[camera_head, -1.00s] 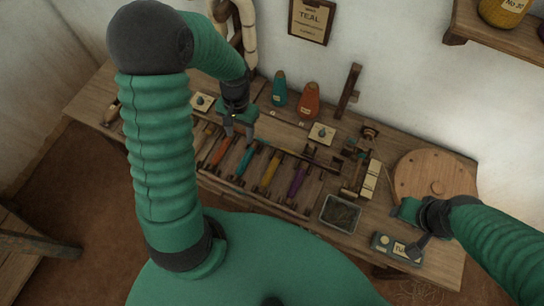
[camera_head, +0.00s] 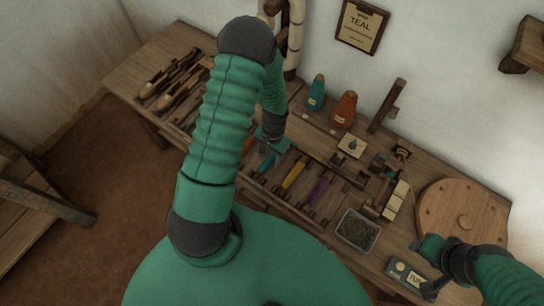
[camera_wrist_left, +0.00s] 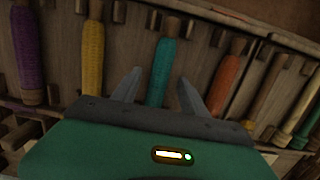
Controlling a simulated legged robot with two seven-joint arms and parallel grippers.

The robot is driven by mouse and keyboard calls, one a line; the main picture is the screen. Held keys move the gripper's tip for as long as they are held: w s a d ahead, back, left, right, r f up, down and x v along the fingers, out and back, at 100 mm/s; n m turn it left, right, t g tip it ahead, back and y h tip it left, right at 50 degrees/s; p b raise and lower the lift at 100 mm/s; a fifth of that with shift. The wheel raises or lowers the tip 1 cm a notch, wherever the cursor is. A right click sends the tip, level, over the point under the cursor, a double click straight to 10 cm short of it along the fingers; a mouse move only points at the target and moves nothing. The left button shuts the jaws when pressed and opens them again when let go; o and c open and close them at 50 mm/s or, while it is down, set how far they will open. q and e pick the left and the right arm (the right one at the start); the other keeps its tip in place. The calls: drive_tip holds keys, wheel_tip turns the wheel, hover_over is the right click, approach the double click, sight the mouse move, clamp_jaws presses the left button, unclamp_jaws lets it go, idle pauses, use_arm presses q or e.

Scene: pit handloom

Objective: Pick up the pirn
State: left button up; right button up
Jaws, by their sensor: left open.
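The teal pirn (camera_head: 267,165) lies in a wooden rack on the bench, between an orange pirn (camera_head: 247,145) and a yellow pirn (camera_head: 293,175). My left gripper (camera_head: 268,151) is over it and partly covers it in the head view. In the left wrist view, the teal pirn (camera_wrist_left: 161,72) shows between the two spread, empty fingers of the left gripper (camera_wrist_left: 159,88). Whether the fingers reach down beside it is unclear. My right gripper (camera_head: 428,247) is over the bench's right end; its jaws are not clear.
A purple pirn (camera_head: 318,191) lies right of the yellow one. Shuttles (camera_head: 172,80) lie at the bench's left end. Teal (camera_head: 316,92) and orange (camera_head: 344,109) cones stand behind. A dark tray (camera_head: 357,230), a small box (camera_head: 408,275) and a round wooden board (camera_head: 462,217) are at right.

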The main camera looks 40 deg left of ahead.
use_arm(q)
drive_tip(key=shift+f, duration=0.4)
clamp_jaws()
